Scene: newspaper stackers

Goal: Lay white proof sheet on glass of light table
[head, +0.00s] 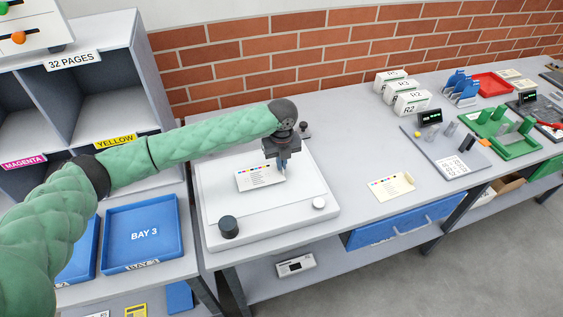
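The light table (218,192) is a pale, flat box with rounded corners on the bench, with a dark knob at its front left and a white one at its front right. The white proof sheet (258,179), printed with a row of colored dots and dark text, is over its glass. My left gripper (284,168) points down at the sheet's right edge. The fingertips are small and overlap the sheet, so I cannot tell whether they grip it or whether it lies flat on the glass. My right gripper is not in view.
A cream sheet (389,187) with colored dots lies on the bench, right of the light table. A blue tray marked BAY 3 (118,264) is at left.

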